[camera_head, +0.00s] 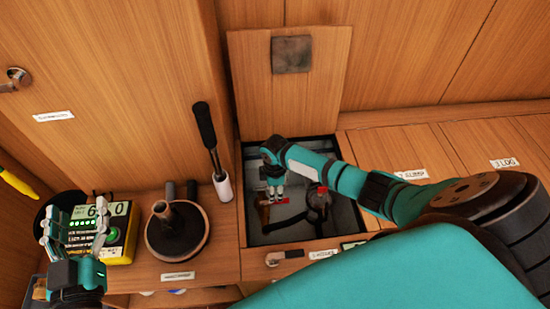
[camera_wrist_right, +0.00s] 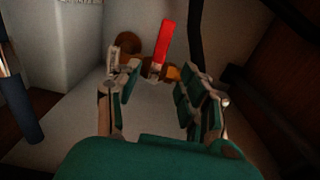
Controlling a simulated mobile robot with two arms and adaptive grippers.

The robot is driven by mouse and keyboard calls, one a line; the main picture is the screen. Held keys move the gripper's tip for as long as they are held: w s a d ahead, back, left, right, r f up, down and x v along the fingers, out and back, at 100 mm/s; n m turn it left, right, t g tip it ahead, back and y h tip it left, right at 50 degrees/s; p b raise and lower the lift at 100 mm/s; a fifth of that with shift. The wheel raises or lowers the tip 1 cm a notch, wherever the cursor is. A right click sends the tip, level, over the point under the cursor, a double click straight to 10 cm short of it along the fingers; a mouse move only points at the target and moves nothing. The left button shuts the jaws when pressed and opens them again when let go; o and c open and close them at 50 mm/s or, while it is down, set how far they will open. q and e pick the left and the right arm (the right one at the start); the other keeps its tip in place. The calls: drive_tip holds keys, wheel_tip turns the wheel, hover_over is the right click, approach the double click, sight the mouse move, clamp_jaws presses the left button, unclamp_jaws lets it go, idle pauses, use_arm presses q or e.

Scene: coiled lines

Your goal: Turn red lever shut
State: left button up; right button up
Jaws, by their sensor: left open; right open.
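The red lever (camera_wrist_right: 165,48) shows in the right wrist view on a brass-coloured fitting (camera_wrist_right: 172,73), just beyond my right fingertips. In the head view a red piece (camera_head: 283,201) shows inside the open compartment (camera_head: 260,235), close below my right gripper (camera_head: 274,190). My right gripper reaches down into the compartment with its fingers apart. The lever appears between the fingers in the wrist view; contact cannot be told. My left gripper (camera_head: 70,235) is open and empty in front of a yellow device.
The hatch lid (camera_head: 290,95) stands raised behind the compartment. A yellow meter (camera_head: 118,235), a dark round coil or base (camera_head: 178,240) and a black-handled tool (camera_head: 205,125) are to the left. Inside the compartment, a dark round part (camera_head: 318,203) and a dark hose (camera_wrist_right: 195,35) stand near the lever.

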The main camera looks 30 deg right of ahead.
drive_tip(key=shift+r, duration=2.8)
